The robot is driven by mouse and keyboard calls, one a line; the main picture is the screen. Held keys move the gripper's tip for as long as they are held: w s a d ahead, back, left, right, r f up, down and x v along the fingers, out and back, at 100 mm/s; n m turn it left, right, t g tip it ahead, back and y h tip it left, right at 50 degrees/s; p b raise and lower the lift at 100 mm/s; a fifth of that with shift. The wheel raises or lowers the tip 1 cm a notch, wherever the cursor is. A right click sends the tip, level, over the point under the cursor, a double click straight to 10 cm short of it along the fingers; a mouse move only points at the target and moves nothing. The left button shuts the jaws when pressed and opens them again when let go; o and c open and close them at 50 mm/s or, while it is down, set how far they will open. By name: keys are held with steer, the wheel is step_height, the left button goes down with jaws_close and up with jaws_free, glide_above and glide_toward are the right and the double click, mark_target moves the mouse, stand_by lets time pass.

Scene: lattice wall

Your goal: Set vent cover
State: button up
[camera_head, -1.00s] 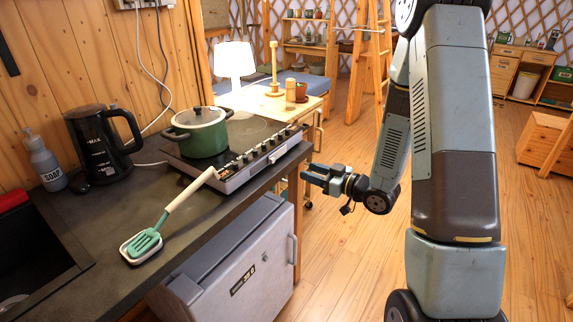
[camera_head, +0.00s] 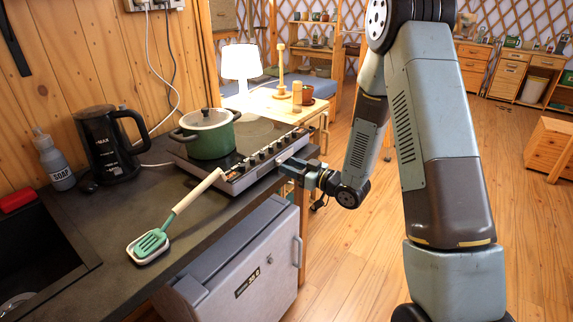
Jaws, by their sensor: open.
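I cannot make out a vent cover in this view. My gripper (camera_head: 285,165) is at the right front corner of the black cooktop (camera_head: 255,134), level with its control strip and close to the counter's edge. Its jaws are open, pointing left toward the cooktop. Whether the fingertips touch the cooktop cannot be told. A row of knobs (camera_head: 268,152) runs along the cooktop's front. A green lidded pot (camera_head: 208,137) stands on the cooktop's left part.
A green slotted spatula (camera_head: 152,242) lies on a small rest on the dark counter (camera_head: 100,220). A black kettle (camera_head: 107,148) and soap bottle (camera_head: 53,160) stand at the back left. A grey cabinet (camera_head: 245,265) is below. The floor (camera_head: 350,260) at right is open.

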steer(key=shift+x, duration=1.3)
steer(key=shift+d, duration=0.1)
jaws_close()
